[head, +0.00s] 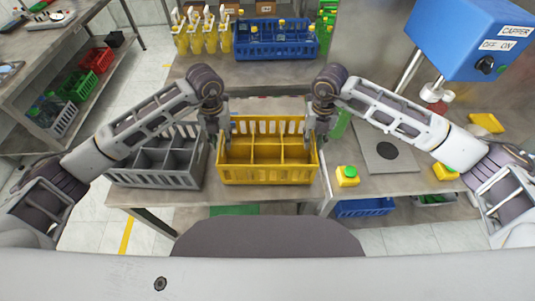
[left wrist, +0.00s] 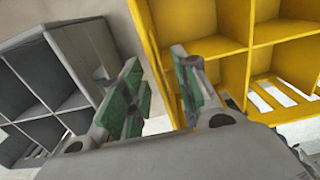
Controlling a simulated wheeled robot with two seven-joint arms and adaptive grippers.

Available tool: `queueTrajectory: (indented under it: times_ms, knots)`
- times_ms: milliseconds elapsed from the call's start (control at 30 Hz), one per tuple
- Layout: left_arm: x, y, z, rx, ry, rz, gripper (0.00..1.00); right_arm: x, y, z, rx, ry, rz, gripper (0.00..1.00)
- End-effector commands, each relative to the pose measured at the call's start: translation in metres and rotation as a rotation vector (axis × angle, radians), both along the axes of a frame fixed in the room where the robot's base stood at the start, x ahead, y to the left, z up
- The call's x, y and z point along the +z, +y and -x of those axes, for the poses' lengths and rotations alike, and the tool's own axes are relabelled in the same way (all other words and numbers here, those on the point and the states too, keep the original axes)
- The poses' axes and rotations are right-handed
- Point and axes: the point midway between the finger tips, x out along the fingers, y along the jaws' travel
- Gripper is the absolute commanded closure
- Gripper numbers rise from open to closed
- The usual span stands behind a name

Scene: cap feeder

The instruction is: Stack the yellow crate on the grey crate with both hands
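The yellow crate (head: 268,175) stands upright and empty on the front table, with several compartments. The grey crate (head: 155,180) stands close to its left, also empty and divided. My left gripper (head: 219,132) is at the yellow crate's left side. In the left wrist view its green-padded fingers (left wrist: 160,80) are parted, with the yellow crate's left wall (left wrist: 165,60) seen between and behind them; contact cannot be told. The grey crate (left wrist: 60,75) shows at the left there. My right gripper (head: 320,132) is at the yellow crate's right side; its fingers are too small to judge.
A blue crate (head: 275,50) with bottles and several yellow-filled bottles (head: 203,38) stand behind. The blue capper (head: 470,40) stands at right over a grey plate (head: 388,157). A yellow green-capped bottle (head: 347,176) sits just right of the yellow crate.

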Motion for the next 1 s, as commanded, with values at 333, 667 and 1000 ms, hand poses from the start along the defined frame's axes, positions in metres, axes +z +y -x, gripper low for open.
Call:
queueTrajectory:
  times_ms: [333,667,1000]
  knots:
    - [0.0001,-0.0002,0.0001,0.0,0.0,0.0,0.89,0.0002,0.0001,0.0,0.0,0.0,0.0,0.89]
    - [0.0003,-0.0001,0.0,0.0,0.0,0.0,1.0,0.0004,0.0,-0.0001,0.0,-0.001,0.0,1.0]
    - [0.0013,-0.0001,-0.0005,0.0,-0.002,0.001,1.0,0.0014,0.0001,-0.0007,0.0,-0.002,-0.001,1.0]
